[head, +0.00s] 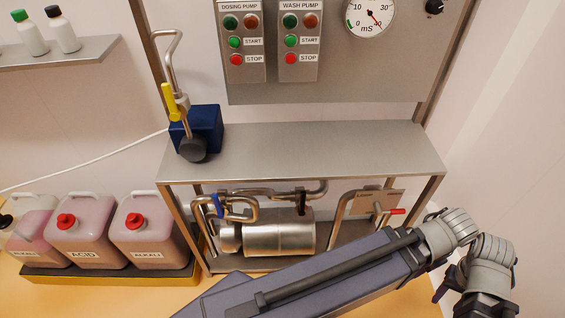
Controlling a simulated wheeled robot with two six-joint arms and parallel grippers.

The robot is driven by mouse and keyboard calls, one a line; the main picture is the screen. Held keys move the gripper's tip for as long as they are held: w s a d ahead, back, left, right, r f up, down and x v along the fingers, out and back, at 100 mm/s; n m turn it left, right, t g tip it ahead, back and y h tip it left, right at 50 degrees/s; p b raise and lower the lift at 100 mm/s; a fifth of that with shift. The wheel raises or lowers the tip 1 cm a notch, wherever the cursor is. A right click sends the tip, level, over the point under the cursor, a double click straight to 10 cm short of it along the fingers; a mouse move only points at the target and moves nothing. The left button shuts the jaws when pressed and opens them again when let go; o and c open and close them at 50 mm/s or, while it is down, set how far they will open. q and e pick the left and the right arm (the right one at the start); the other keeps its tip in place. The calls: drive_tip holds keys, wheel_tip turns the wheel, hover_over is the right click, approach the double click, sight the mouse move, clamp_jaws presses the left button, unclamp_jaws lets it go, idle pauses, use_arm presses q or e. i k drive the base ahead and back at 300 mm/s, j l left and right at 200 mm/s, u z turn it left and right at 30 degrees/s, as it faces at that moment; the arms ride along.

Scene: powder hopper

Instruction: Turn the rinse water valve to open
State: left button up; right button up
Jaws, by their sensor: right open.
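A small valve with a red lever (397,211) sits in front of a metal plate (366,202) under the steel shelf, at the right. The lever points sideways to the right. The plate's label is too small to read. Another lever, blue (217,206), stands on the pipework at the left under the shelf. No readable label shows which valve is for rinse water. My right gripper (482,300) is open at the bottom right corner, apart from the red lever and lower right of it. Its fingertips are partly cut off by the frame edge. My left gripper is not in view.
My right arm crosses the bottom in front of the lower frame. A steel pump cylinder (279,233) and pipes fill the space under the steel shelf (310,150). A dark blue box (203,124) stands on it. Canisters stand on a yellow-edged tray (112,276) at left.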

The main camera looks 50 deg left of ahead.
sight(214, 197)
drive_tip(key=u, duration=2.45)
